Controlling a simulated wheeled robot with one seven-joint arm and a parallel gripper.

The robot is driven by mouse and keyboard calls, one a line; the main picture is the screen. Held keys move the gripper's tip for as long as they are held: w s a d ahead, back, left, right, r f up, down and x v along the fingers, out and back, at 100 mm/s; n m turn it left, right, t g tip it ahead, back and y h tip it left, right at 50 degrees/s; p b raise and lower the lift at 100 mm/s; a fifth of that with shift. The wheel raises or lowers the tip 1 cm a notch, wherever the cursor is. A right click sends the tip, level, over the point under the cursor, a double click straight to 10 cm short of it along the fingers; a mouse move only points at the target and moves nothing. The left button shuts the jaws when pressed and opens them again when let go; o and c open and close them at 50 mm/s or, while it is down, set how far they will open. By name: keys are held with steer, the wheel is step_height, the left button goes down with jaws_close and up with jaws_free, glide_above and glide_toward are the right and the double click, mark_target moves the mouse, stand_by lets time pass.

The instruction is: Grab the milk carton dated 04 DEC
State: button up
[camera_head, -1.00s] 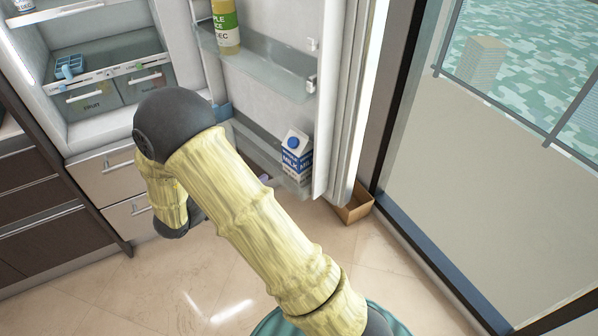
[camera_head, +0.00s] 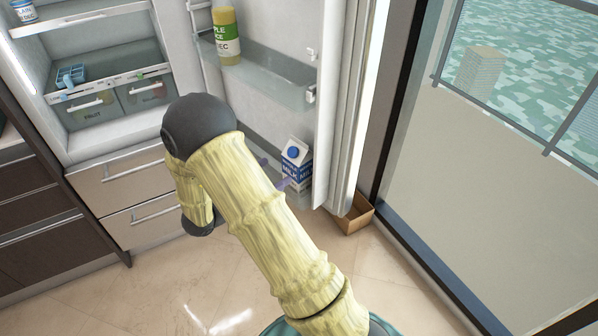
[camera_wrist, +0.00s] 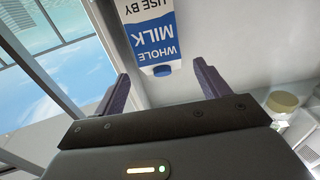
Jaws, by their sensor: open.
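A white and blue milk carton (camera_head: 295,163) stands in the lower shelf of the open fridge door in the head view. In the wrist view the carton (camera_wrist: 152,38) appears upside down, with "WHOLE MILK" and "USE BY" on its face and its blue cap towards me. Its date is out of view there and unreadable in the head view. My gripper (camera_wrist: 158,88) is open, its two purple fingers apart. The carton is ahead of the gap between them, and nothing is gripped. In the head view my arm hides most of the gripper; purple finger parts show beside the carton.
A yellowish juice bottle (camera_head: 226,36) stands on the upper door shelf (camera_head: 265,80). The fridge door edge (camera_head: 350,110) is close to the carton's right. A cardboard box (camera_head: 356,215) lies on the floor by the window wall. Drawers (camera_head: 125,180) are at the left.

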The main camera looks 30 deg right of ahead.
mark_target(289, 162)
steer(key=x, duration=0.4)
steer(key=shift+w+d, duration=0.15)
steer(key=shift+d, duration=0.25)
steer(key=p+x, duration=0.1)
steer(key=x, duration=0.4)
steer(key=shift+d, duration=0.15)
steer(key=shift+c, duration=0.4)
steer(key=shift+r, duration=0.1)
jaws_close()
